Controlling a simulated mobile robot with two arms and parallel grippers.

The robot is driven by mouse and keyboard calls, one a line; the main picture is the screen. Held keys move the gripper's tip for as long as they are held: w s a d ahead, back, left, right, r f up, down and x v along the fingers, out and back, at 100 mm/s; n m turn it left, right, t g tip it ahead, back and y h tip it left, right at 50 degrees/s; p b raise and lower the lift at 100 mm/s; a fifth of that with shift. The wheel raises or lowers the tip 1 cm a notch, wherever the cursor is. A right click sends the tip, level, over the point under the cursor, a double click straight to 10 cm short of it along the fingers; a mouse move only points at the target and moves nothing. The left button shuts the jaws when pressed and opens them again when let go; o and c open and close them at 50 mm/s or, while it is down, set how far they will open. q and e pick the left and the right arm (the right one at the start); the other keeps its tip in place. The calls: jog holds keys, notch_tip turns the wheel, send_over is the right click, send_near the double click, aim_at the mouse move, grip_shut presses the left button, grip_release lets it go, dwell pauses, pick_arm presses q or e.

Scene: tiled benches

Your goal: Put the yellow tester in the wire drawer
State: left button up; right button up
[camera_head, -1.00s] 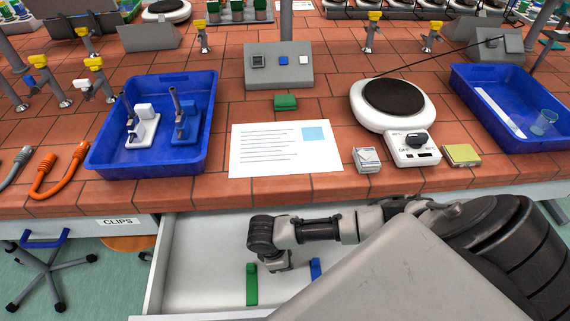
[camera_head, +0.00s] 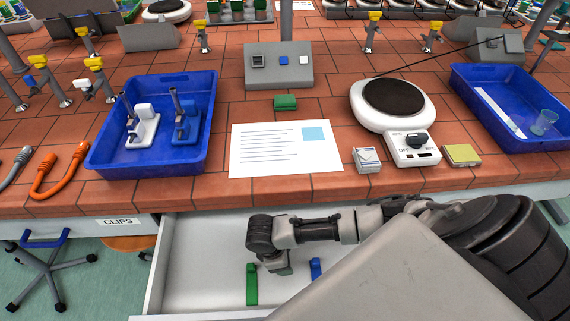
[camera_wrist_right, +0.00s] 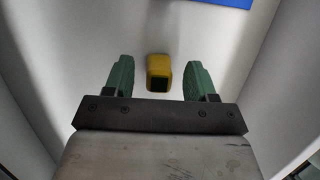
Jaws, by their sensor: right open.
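The yellow tester (camera_wrist_right: 159,73) shows in the right wrist view, on the pale floor of an open drawer. It lies between and slightly beyond the two green fingertips, with a gap on each side. My right gripper (camera_wrist_right: 159,80) is open and holds nothing. In the head view, my right gripper (camera_head: 279,264) reaches down into the open drawer (camera_head: 195,270), and the tester is hidden there. The drawer's own label is not visible. My left gripper is not in view.
A green piece (camera_head: 252,285) and a blue piece (camera_head: 316,268) are in the drawer near the gripper. A closed drawer labelled CLIPS (camera_head: 118,222) is to the left. The bench above holds a blue tray (camera_head: 95,165), a paper sheet (camera_head: 275,160) and a hotplate (camera_head: 415,148).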

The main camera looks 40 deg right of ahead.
jog(key=v, duration=1.1)
jog(key=shift+r, duration=0.15)
